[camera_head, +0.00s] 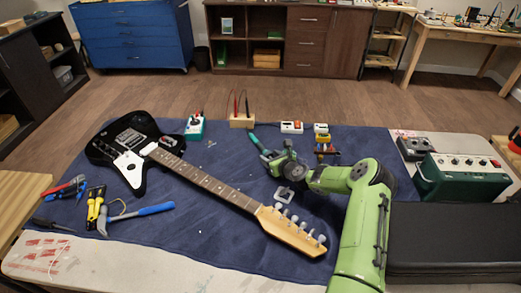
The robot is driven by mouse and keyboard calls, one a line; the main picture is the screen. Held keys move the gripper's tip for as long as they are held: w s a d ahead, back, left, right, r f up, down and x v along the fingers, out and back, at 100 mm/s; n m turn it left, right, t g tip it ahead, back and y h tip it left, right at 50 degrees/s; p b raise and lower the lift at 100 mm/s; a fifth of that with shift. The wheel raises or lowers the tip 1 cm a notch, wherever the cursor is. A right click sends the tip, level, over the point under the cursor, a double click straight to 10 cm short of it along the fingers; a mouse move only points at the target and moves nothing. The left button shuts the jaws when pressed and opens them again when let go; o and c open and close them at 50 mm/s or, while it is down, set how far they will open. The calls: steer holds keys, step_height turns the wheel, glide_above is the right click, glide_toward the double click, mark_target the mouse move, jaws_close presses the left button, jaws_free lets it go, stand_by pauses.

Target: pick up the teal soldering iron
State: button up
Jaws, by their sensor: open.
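The teal soldering iron (255,142) lies on the blue mat (215,235), right of the guitar's neck and toward the back of the table. Only its teal handle shows clearly; its lower right end runs up to my gripper and may be partly hidden by it. My gripper (268,156), at the end of my green arm, is open and low over the mat, right at the iron's near end. I cannot tell whether the fingers touch the iron or stand around it.
A black and white electric guitar (205,180) lies across the mat to the left. Behind are a wooden block with probes (242,121) and a teal meter (195,127). A green amplifier (460,178) stands right.

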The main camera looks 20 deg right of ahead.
steer(key=shift+r, duration=0.15)
steer(key=c, duration=0.9)
